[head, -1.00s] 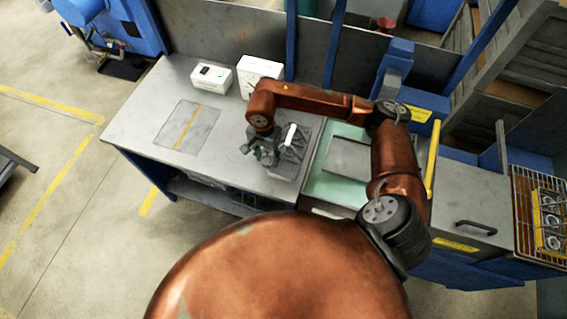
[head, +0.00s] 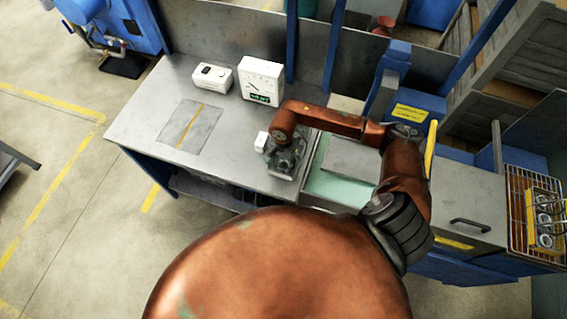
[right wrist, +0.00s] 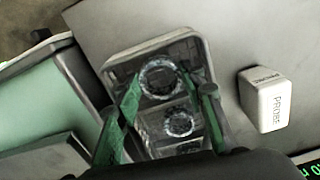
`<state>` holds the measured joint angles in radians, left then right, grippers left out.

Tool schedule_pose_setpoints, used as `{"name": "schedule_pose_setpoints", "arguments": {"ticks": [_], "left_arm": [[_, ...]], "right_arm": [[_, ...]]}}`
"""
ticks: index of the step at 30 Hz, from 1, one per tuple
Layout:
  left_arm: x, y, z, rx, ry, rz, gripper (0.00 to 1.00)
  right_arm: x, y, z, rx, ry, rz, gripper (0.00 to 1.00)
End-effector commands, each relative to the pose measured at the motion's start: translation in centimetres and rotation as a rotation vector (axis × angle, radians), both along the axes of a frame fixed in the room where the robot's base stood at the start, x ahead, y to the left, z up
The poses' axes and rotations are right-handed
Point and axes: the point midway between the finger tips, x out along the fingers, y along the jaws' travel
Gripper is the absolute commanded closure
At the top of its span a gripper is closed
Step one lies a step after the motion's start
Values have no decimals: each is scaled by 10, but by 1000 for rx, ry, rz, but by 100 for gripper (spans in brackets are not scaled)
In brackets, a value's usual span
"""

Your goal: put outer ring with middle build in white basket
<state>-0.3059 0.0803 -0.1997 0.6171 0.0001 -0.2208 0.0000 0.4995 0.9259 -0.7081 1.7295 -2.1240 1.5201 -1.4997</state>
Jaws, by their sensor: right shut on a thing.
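My right gripper (head: 286,160) is low over a grey tray on the bench. In the right wrist view its two green-sided fingers (right wrist: 168,92) stand on either side of a pale, glassy ring rack (right wrist: 150,128) and are shut on it. Several round rings (right wrist: 160,78) show in a row on the rack between the fingers. The rack lies within the light-rimmed tray (right wrist: 150,48). Which ring is the outer one with the middle build I cannot tell. My left gripper is not in view. I see no white basket.
A small white box marked PROBE (right wrist: 265,98) stands close to the right gripper; it also shows in the head view (head: 261,142). White gauge boxes (head: 261,80) stand at the back. A wire basket (head: 521,180) with a yellow ring rack stands far right.

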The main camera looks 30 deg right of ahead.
Motion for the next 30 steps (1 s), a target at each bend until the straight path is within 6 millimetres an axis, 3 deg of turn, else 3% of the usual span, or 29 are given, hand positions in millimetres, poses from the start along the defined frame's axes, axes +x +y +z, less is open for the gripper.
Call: {"name": "schedule_pose_setpoints", "arguments": {"ticks": [6,7,9,21,25,30], "left_arm": [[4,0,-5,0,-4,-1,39],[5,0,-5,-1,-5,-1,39],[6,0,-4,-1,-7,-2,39],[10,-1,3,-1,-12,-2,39],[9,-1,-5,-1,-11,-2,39],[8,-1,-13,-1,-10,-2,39]], "right_arm": [[0,0,-4,-1,-1,1,94],[0,0,-4,-1,1,1,62],[0,0,-3,0,0,0,57],[0,0,2,1,1,0,56],[2,-1,20,-2,-5,2,56],[2,-1,57,-3,-6,1,56]]}}
